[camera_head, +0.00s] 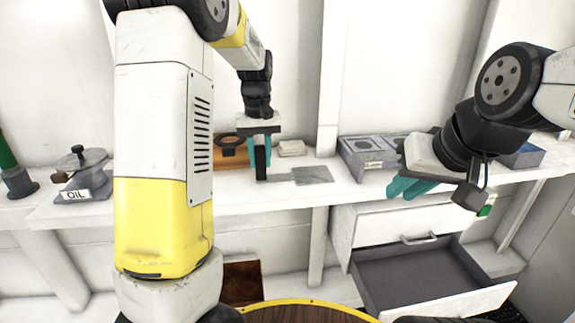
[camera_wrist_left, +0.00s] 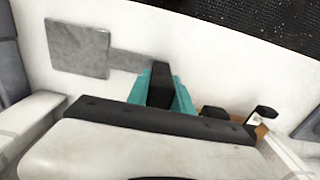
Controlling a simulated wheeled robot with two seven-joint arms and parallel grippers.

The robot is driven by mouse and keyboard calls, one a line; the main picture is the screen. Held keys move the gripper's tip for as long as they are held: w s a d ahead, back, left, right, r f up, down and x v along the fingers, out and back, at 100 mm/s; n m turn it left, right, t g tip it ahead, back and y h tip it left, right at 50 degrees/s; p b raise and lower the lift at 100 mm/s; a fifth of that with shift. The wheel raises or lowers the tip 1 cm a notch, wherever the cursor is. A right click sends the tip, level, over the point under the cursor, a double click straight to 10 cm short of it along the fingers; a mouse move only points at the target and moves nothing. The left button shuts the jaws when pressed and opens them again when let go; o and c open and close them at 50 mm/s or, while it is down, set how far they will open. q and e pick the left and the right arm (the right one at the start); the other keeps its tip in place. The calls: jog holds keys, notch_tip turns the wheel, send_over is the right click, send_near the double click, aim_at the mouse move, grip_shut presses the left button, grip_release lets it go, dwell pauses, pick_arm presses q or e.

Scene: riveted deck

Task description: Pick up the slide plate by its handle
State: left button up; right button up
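The slide plate (camera_head: 312,175) is a flat grey square lying on the white bench, with a flat strip running left from it to a black upright handle (camera_head: 261,164). In the left wrist view the plate (camera_wrist_left: 78,48) is at upper left and the handle (camera_wrist_left: 161,84) is in the middle. My left gripper (camera_head: 260,155) points down, its teal fingers on either side of the handle with no gap visible, so it looks shut on it. My right gripper (camera_head: 402,190) is away to the right over the bench edge; its finger gap is unclear.
An oil can (camera_head: 82,178) stands at the left. A grey box (camera_head: 366,155) stands to the right. A drawer (camera_head: 420,280) hangs open below the bench.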

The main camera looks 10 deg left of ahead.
pick_arm(q)
grip_shut()
